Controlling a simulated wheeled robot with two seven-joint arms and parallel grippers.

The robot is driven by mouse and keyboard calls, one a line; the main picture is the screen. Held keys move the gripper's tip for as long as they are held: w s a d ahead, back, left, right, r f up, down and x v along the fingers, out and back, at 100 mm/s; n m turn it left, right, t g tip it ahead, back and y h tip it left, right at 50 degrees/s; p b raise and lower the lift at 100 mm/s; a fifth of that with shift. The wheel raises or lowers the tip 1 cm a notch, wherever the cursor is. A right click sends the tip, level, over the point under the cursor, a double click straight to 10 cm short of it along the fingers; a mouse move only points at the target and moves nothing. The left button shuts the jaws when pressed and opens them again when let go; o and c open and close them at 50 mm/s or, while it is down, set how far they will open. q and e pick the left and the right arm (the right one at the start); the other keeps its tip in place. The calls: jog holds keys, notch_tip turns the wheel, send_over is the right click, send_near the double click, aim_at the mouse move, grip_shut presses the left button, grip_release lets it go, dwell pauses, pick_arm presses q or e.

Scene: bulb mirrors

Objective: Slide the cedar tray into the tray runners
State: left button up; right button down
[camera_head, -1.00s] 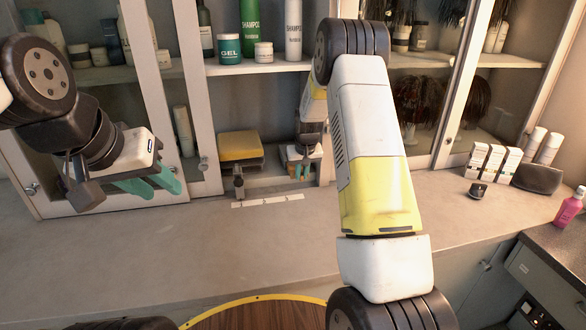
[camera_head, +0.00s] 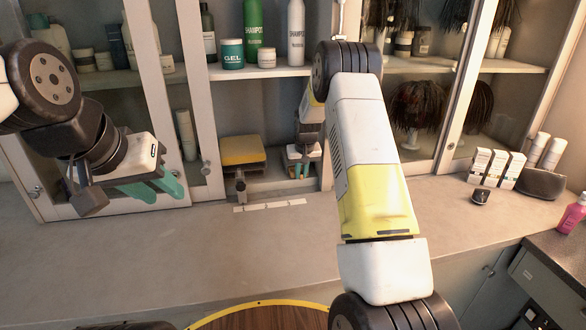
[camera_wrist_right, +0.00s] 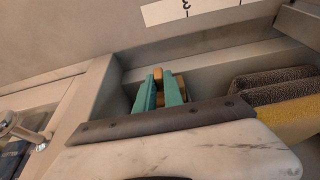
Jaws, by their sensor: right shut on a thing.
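My right gripper (camera_head: 303,168) reaches into the low opening under the cabinet shelf. In the right wrist view its teal fingers (camera_wrist_right: 159,95) are shut on a small tan wooden piece (camera_wrist_right: 158,76), which seems to be part of the cedar tray. The rest of the tray is hidden or cannot be made out. The tray runners cannot be told apart clearly inside the opening. My left gripper (camera_head: 157,190) hangs above the counter at the left, its teal fingers apart and empty.
A yellow-topped stack (camera_head: 243,150) stands in the same opening, left of my right gripper. A numbered strip (camera_head: 270,205) lies on the counter (camera_head: 200,250) in front. White boxes (camera_head: 496,166) stand far right. The counter's middle is clear.

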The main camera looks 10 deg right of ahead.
jog(key=shift+w, duration=1.95)
jog(key=c, duration=1.4)
grip_release()
jog(key=shift+o, duration=0.5)
jog(key=shift+f, duration=0.1)
jog(key=shift+v, duration=3.55)
